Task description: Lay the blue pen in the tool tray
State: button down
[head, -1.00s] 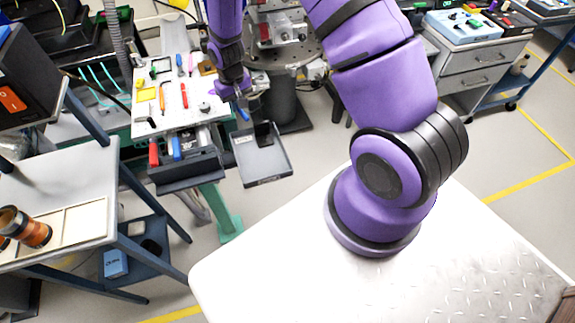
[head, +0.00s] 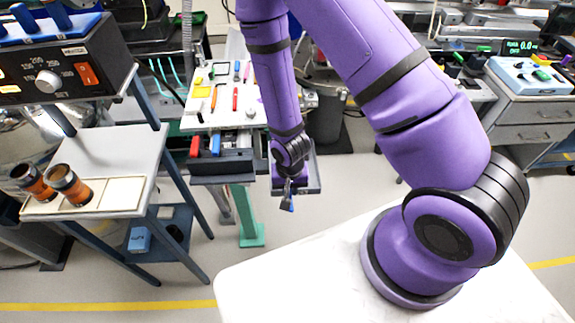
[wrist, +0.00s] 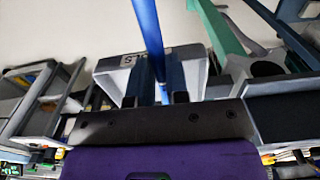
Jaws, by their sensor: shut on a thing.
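The blue pen (wrist: 147,25) is held between the two fingers of my gripper (wrist: 162,88) and runs up the wrist view. In the head view a small blue bit of the pen (head: 291,207) shows below my gripper (head: 288,188). In the wrist view the grey tray (wrist: 112,82), with part of a label, lies behind the fingers. I cannot tell whether the pen touches it.
A bench top (head: 215,115) with pens and small tools lies behind, left of my arm. Red and blue handles stand in a dark holder (head: 225,165) at its front. Open floor lies in front of the tray.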

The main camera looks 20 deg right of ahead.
jog(key=w+d, duration=0.1)
jog(key=w, duration=0.3)
jog(key=w+d, duration=0.1)
jog(key=w, duration=0.3)
jog(key=w+d+f, duration=0.1)
jog(key=w, duration=0.3)
jog(key=shift+d, duration=0.1)
jog(key=shift+w+f, duration=0.1)
jog(key=shift+f, duration=1.75)
jog(key=c, duration=1.1)
grip_release()
jog(key=shift+f, duration=0.1)
